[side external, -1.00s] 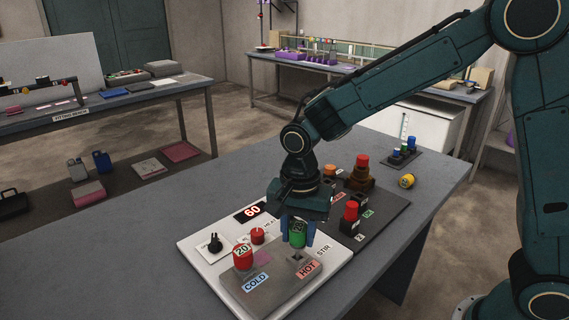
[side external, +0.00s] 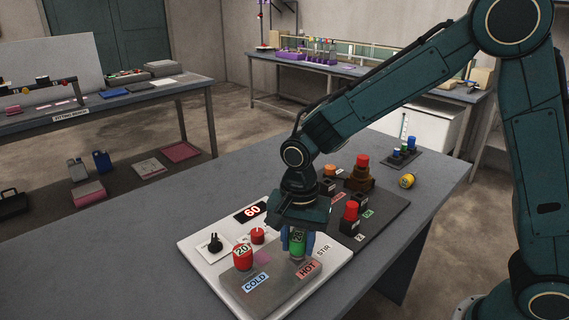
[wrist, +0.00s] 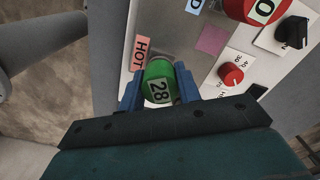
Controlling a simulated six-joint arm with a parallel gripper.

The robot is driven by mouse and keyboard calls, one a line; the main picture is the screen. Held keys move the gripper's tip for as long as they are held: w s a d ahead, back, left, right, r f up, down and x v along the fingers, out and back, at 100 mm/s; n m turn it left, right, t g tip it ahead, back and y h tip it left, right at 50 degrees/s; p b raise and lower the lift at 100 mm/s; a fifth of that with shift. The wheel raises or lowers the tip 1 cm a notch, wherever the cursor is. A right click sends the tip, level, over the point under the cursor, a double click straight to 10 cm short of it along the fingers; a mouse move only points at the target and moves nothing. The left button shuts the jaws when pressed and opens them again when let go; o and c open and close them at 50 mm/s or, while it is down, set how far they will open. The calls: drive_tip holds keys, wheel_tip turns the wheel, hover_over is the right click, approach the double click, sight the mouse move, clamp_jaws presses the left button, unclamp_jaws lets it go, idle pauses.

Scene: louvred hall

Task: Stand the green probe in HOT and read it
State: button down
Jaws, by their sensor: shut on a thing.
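The green probe (side external: 298,242) is upright over the HOT place of the grey block, behind the pink HOT label (side external: 308,270). Its face reads 28, also legible in the wrist view (wrist: 158,88). My gripper (wrist: 158,78) is shut on it, a blue finger on each side. The probe's lower end meets or nearly meets the block; the hole there is hidden, so I cannot tell how deep it sits. A red probe (side external: 243,258) reading 20 stands at COLD, behind the blue COLD label (side external: 256,283).
The white station board (side external: 190,246) carries a display (side external: 251,212) reading 60, a black knob (side external: 215,243) and a red knob (side external: 258,235). A dark board with red-topped items lies behind my gripper. A yellow cylinder (side external: 407,181) lies at right. The table's left is clear.

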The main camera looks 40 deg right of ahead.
drive_tip(key=shift+f, duration=0.1)
drive_tip(key=c, duration=0.9)
unclamp_jaws()
drive_tip(key=shift+r, duration=2.5)
wheel_tip(320, 180, up, 14)
